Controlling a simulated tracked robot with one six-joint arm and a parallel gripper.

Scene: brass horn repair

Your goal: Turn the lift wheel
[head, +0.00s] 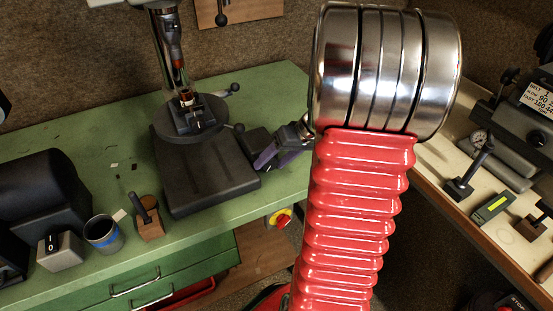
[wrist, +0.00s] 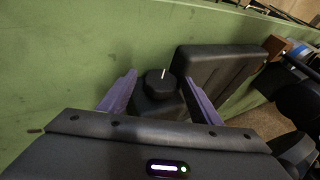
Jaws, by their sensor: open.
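The lift wheel (wrist: 160,84) shows in the wrist view as a small dark faceted knob with a white mark on top. It stands between the purple fingers of my gripper (wrist: 160,77), which are spread with a visible gap on each side. In the head view my gripper (head: 268,152) is at the right side of the drill press, beside its dark base (head: 205,175) and below the round table (head: 192,118). The wheel there is hard to tell apart from the dark parts around my gripper. My gripper holds nothing.
The press stands on a green bench (head: 110,135). A blue-banded cup (head: 102,233), a wooden block with a dark handle (head: 148,218) and a switch box (head: 60,252) are at the left. A pale bench (head: 440,140) with machinery is at the right. My red arm covers the middle.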

